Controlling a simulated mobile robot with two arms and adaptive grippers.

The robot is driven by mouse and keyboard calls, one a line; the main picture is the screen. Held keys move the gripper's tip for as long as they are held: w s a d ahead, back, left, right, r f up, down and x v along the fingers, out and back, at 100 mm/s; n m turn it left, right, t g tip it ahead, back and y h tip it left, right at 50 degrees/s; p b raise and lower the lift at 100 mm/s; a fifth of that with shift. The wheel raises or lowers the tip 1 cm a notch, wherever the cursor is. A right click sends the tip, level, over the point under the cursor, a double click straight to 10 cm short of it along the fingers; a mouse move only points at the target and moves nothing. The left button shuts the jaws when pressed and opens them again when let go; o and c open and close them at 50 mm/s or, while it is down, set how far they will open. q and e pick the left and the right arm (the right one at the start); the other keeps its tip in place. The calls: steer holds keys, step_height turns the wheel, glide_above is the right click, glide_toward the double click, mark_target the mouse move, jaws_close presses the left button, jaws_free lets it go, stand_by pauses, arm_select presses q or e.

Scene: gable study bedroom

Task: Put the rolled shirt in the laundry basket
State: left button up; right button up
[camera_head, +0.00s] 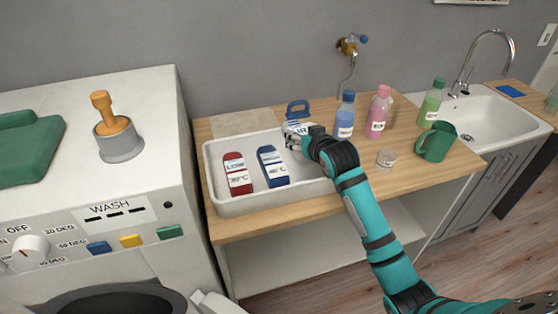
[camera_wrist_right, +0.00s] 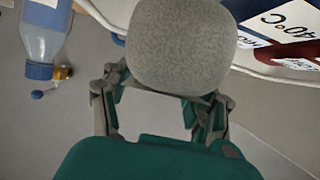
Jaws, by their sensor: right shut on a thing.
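My right gripper (camera_head: 297,138) is above the far right part of a white tray (camera_head: 222,206) on the wooden counter. In the right wrist view my right gripper (camera_wrist_right: 158,100) is shut on a grey, speckled, rounded thing (camera_wrist_right: 180,45). I cannot tell whether this is the rolled shirt; in the head view the gripper mostly hides it. A red tag (camera_head: 235,172) and a blue tag (camera_head: 272,166) with white labels lie in the tray. I see no laundry basket. My left gripper is not in view.
A blue bottle (camera_head: 344,116), a pink bottle (camera_head: 378,113), a green bottle (camera_head: 431,103) and a green mug (camera_head: 436,142) stand right of the tray. A small jar (camera_head: 387,157) is nearer. A washing machine (camera_head: 160,115) stands left, a sink (camera_head: 480,115) right.

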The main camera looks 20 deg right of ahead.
steer(key=f, duration=0.1)
steer(key=s+d+f, duration=0.1)
steer(key=f, duration=0.1)
steer(key=shift+s+d+f, duration=0.1)
steer(key=f, duration=0.3)
steer(key=shift+w+a+f+p, duration=0.2)
steer(key=shift+w+a+p, duration=0.1)
steer(key=shift+f, duration=0.2)
steer(key=shift+s+d, duration=0.1)
steer(key=shift+d, duration=0.05)
steer(key=shift+f, duration=0.15)
steer(key=o, duration=1)
